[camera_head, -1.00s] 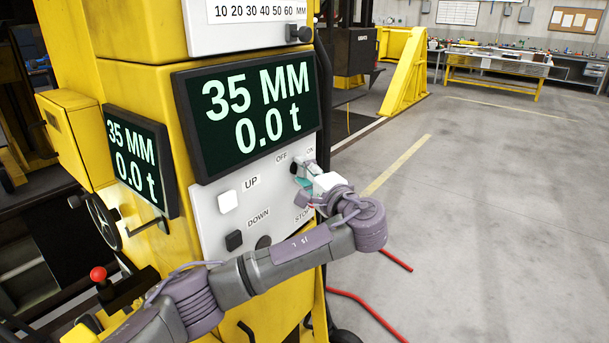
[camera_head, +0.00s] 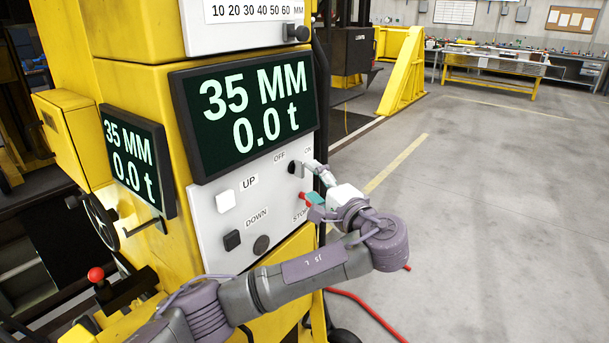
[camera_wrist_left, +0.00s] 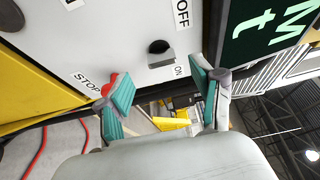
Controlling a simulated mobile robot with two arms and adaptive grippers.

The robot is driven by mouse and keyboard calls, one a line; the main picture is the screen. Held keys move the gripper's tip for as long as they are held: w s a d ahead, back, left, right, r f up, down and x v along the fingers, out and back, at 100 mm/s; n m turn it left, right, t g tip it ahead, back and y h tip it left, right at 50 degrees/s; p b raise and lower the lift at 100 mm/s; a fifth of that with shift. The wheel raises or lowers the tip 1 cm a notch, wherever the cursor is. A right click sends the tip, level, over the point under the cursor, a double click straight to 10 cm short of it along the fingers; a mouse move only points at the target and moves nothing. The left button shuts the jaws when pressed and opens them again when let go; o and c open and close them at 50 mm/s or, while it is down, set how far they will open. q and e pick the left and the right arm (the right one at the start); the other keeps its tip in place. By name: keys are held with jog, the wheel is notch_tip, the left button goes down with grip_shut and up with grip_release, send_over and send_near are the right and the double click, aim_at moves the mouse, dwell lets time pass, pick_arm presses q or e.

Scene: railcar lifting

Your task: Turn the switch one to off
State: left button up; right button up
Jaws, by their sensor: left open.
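In the left wrist view the knob (camera_wrist_left: 159,47) sits upper middle, between the OFF label (camera_wrist_left: 182,14) and the ON label (camera_wrist_left: 179,71). My left gripper (camera_head: 312,183) is in front of the panel's right edge, just right of the knob. In the left wrist view its two teal fingertips (camera_wrist_left: 160,84) are spread wide, with nothing between them, and the knob lies beyond, apart from them. My right gripper is not in view.
A white UP button (camera_head: 225,201) and a black DOWN button (camera_head: 232,240) are left on the panel. A red STOP button (camera_wrist_left: 110,83) is close to one fingertip. A display (camera_head: 246,112) reads 35 MM and 0.0 t. Open floor lies to the right.

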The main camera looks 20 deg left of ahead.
pick_arm(q)
jog(key=v, duration=0.7)
